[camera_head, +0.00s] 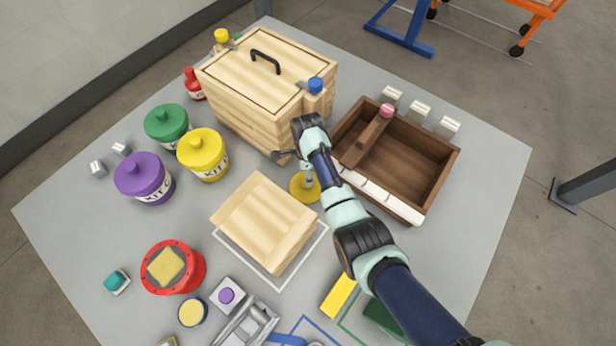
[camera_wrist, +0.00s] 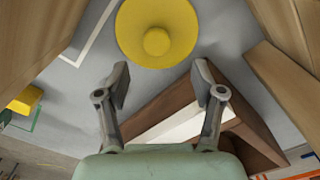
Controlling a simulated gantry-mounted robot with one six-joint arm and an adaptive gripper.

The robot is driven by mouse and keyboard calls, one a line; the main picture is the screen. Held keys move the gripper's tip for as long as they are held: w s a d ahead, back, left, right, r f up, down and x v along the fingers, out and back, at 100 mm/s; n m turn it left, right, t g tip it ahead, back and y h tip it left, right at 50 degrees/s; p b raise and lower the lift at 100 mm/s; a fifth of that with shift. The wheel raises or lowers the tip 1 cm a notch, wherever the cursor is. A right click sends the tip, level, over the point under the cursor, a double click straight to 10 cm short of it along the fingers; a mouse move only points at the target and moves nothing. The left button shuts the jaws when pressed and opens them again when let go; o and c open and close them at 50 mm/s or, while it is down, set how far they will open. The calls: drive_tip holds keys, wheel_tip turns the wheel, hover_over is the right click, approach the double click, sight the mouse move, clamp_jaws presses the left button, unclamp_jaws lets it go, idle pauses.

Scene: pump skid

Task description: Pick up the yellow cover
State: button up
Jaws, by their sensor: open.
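The yellow cover is a round disc with a small knob in its middle. In the head view the yellow cover (camera_head: 302,194) lies on the grey table between the plain wooden block and the dark brown box, partly hidden by my arm. In the wrist view the yellow cover (camera_wrist: 157,38) is at the top centre, with its knob facing the camera. My gripper (camera_wrist: 160,82) is open and empty, its fingers spread apart below the cover in the picture. In the head view my gripper (camera_head: 296,167) is close to the cover; its height above it is hard to tell.
The lidded wooden box (camera_head: 262,90) stands behind the cover. The brown open box (camera_head: 405,165) is close on the right, and the wooden block (camera_head: 265,222) is close on the left. Yellow (camera_head: 203,155), purple (camera_head: 145,177) and green (camera_head: 166,126) KIT jars stand farther left.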

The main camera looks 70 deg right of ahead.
drive_tip(key=f, duration=0.1)
drive_tip(key=f+b, duration=0.1)
drive_tip(key=shift+a+f, duration=0.25)
drive_tip(key=shift+f, duration=0.1)
drive_tip(key=shift+d+f+b, duration=0.1)
drive_tip(key=shift+f+b, duration=0.2)
drive_tip(key=shift+b, duration=0.05)
drive_tip(key=f+b, duration=0.1)
drive_tip(key=f, duration=0.1)
drive_tip(key=f+b, duration=0.2)
drive_tip(key=shift+a+f+b, duration=0.2)
drive_tip(key=shift+f+b, duration=0.1)
drive_tip(key=shift+d+r, duration=0.1)
drive_tip(key=shift+r, duration=0.1)
clamp_jaws()
drive_tip(key=shift+r, duration=0.1)
wheel_tip(320, 180, up, 8)
drive_tip(key=p, duration=0.5)
drive_tip(key=shift+w+f+p, duration=0.1)
drive_tip(key=shift+f+p, duration=0.15)
drive_tip(key=shift+p, duration=0.15)
drive_tip(key=s+a+p, duration=0.2)
drive_tip(key=s+p, duration=0.1)
drive_tip(key=s, duration=0.5)
drive_tip(key=s+a+p, duration=0.3)
drive_tip(key=s+p, duration=0.1)
drive_tip(key=s, duration=0.5)
drive_tip(key=shift+s+a+f+p, duration=0.2)
drive_tip(key=shift+f+p, duration=0.1)
drive_tip(key=shift+f, duration=0.1)
